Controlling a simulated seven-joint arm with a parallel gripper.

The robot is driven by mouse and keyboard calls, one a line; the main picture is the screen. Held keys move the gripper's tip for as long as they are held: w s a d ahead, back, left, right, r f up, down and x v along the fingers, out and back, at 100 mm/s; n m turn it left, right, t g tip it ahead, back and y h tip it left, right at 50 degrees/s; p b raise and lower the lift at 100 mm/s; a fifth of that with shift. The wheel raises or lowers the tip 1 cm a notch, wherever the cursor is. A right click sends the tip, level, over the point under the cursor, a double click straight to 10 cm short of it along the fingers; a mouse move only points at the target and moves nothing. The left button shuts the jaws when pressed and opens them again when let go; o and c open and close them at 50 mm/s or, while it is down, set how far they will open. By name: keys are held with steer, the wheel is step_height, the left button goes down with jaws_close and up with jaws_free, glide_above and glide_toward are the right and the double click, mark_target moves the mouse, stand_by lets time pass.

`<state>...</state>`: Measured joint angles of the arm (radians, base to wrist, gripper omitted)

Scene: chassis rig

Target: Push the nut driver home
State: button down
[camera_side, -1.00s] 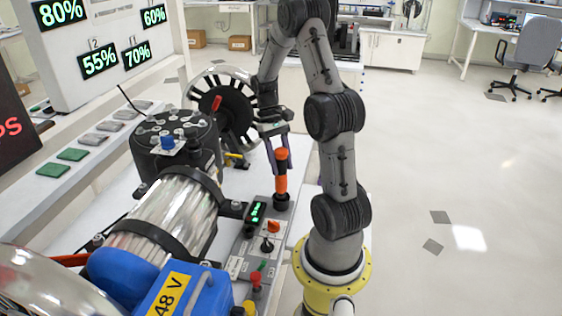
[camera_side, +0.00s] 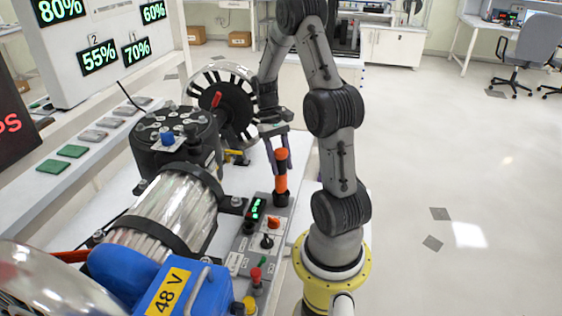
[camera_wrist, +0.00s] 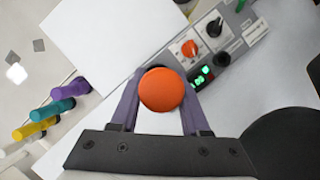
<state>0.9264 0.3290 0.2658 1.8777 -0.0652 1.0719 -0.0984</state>
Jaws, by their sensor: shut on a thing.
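The nut driver (camera_side: 281,172) has an orange handle with a dark band and stands upright in a black collar (camera_side: 281,199) at the far end of the grey control panel. My gripper (camera_side: 283,168) comes down from above with its purple fingers on both sides of the handle, shut on it. In the wrist view the handle's round orange top (camera_wrist: 162,90) sits between the fingers of my gripper (camera_wrist: 161,95). How deep the driver sits in the collar cannot be told, as its lower end is hidden.
The control panel (camera_side: 241,262) carries a green display (camera_side: 257,208), an orange knob (camera_side: 273,223) and a red button (camera_side: 256,275). A black motor housing (camera_side: 175,140) and slotted disc (camera_side: 222,105) stand close left. Several coloured handles, one purple (camera_wrist: 70,88), line the wrist view's left.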

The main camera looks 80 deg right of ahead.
steer(key=shift+f, duration=0.4)
stand_by(0.3)
steer(key=shift+c, duration=1.5)
jaws_free()
steer(key=v, duration=1.3)
steer(key=shift+w+r, duration=0.25)
steer(key=shift+r, duration=0.1)
